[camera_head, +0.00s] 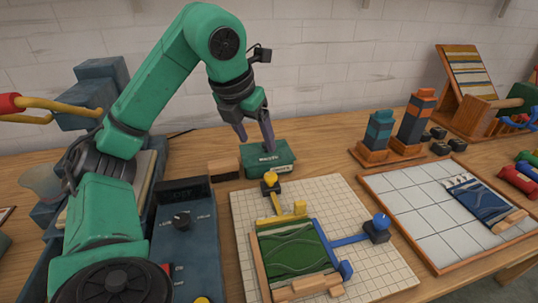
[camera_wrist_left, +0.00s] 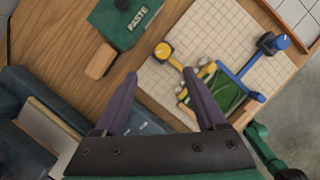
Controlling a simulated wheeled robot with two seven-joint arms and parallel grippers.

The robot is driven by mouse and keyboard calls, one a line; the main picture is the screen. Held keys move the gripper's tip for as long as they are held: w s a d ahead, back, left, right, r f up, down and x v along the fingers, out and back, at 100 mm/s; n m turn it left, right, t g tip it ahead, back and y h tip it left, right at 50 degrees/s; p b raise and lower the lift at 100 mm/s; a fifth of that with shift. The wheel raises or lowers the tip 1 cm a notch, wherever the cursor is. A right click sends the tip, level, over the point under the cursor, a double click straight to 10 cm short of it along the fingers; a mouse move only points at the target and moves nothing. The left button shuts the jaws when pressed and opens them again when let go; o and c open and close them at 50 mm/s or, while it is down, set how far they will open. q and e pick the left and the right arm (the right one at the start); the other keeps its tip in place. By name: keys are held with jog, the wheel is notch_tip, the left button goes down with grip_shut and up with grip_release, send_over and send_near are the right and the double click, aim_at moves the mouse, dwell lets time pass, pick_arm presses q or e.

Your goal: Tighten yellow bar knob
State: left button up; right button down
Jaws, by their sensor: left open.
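The yellow knob (camera_head: 270,179) sits on a dark block at the far-left edge of the gridded board (camera_head: 360,205); it also shows in the left wrist view (camera_wrist_left: 163,49). A yellow bar (camera_head: 278,205) runs from it to the green felt piece (camera_head: 292,249). My left gripper (camera_head: 255,143) is open and empty, above and behind the knob near the green paste box. In the left wrist view, the gripper (camera_wrist_left: 160,74) has its fingers apart, with the knob beyond and between the tips. My right gripper is not in view.
The green PASTE box (camera_head: 268,160) stands behind the knob, with a wooden block (camera_head: 223,169) beside it. A blue knob (camera_head: 381,220) and blue bar are at the board's right. A blue dial box (camera_head: 185,230) lies left. A tiled tray (camera_head: 420,215) lies right.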

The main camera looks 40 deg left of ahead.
pick_arm(q)
jog(key=b, duration=0.3)
send_near(270, 176)
jog(key=b+x, duration=0.1)
jog(key=x, duration=0.6)
jog(key=shift+f, duration=0.2)
jog(key=shift+w+f, duration=0.25)
jog(key=shift+f, duration=0.2)
jog(key=shift+a, duration=0.1)
grip_shut()
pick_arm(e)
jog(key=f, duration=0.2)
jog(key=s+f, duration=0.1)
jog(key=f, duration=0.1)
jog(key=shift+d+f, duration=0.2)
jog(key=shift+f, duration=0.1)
